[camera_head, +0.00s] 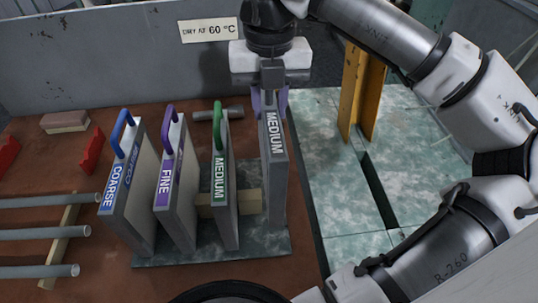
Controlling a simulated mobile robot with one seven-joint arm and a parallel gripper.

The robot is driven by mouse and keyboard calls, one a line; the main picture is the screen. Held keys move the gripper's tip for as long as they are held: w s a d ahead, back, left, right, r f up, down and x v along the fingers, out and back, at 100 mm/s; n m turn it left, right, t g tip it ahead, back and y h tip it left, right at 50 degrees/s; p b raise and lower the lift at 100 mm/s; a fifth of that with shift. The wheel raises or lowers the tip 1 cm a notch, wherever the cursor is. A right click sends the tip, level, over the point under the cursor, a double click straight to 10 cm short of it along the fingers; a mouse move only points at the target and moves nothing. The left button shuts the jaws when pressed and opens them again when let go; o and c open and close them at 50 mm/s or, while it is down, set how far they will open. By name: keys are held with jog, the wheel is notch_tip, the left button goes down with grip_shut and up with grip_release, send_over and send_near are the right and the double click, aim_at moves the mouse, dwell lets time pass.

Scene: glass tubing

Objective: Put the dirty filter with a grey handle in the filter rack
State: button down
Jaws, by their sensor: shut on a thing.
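The filter with a grey handle (274,160) is an upright grey slab with a grey label reading MEDIUM. My gripper (271,97) is above it at the top centre, shut on it at its handle end; the fingers partly hide the handle. The filter stands at the right end of a row with a blue-handled COARSE filter (122,200), a purple-handled FINE filter (176,200) and a green-handled MEDIUM filter (226,205). They stand over a flat dark slab (270,248), which looks like the filter rack. I cannot tell whether the held filter's lower edge touches it.
A wooden block (249,200) shows between the green-handled filter and the held one. Several glass tubes (40,234) lie on a wooden strip at left. A yellow post (352,85) stands at right on pale green tiles (320,150). A grey wall (100,60) closes the back.

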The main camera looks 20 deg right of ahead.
notch_tip(320, 180, down, 10)
jog(key=b, duration=0.4)
jog(key=shift+r, duration=0.2)
jog(key=shift+f+b, duration=0.15)
jog(key=shift+b, duration=0.25)
jog(key=c, duration=1.2)
grip_release()
jog(key=shift+o, duration=0.2)
notch_tip(320, 180, up, 12)
jog(key=shift+r+b, duration=0.15)
jog(key=shift+b, duration=0.3)
